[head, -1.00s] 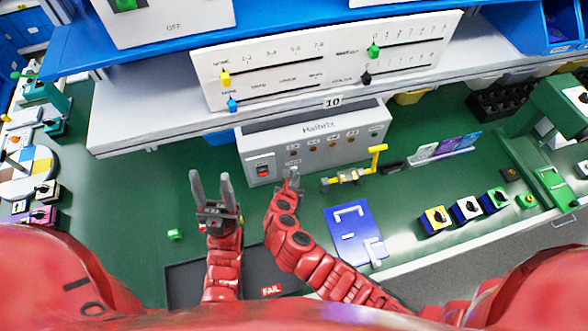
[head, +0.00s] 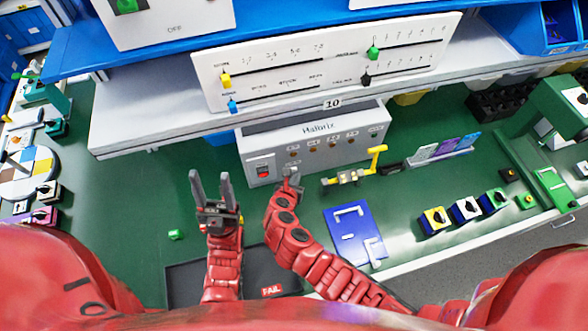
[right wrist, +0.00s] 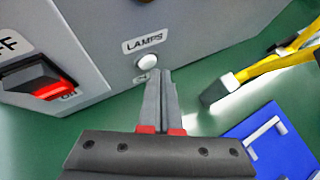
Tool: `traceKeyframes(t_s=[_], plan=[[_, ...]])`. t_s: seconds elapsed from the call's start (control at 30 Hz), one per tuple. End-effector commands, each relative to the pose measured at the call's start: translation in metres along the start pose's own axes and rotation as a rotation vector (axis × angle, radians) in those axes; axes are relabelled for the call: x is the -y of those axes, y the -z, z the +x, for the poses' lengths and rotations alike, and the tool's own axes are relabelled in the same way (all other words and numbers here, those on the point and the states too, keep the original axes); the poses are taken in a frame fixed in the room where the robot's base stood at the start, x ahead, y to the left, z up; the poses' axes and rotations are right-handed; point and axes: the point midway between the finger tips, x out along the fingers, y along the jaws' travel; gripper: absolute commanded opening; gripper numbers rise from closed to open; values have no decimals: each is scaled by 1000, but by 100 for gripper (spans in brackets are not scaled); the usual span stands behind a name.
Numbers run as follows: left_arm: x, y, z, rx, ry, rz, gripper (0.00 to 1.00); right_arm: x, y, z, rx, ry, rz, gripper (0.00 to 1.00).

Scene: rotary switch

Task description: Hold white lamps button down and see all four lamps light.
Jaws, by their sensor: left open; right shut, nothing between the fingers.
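The grey box (head: 262,143) on the bench carries a row of small brown-amber lamps (head: 312,148) on its front. They look dark brown, too small to tell surely whether any is lit. The white button (right wrist: 147,62) sits under the LAMPS label (right wrist: 144,42) in the right wrist view. My right gripper (right wrist: 160,75) is shut and empty, its tips just below and right of the button; I cannot tell whether they touch it. In the head view the right gripper (head: 290,175) is at the box's front, hiding the button. My left gripper (head: 210,178) is open and empty, left of the box.
A red rocker switch (right wrist: 48,85) is left of the button. A yellow-handled fixture (head: 350,177) stands right of my right gripper, with a blue plate (head: 354,236) in front. The shelf edge (head: 160,132) overhangs behind. The green bench left of my left gripper is mostly clear.

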Motion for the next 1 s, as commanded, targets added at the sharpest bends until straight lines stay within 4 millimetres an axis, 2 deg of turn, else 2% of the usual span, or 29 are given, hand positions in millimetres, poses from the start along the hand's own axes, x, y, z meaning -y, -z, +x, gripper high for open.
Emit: traceKeyframes(t_s=[1.0], plan=[[0,0,2,0,0,0,52,-6,-5,5,2,-5,1,0]])
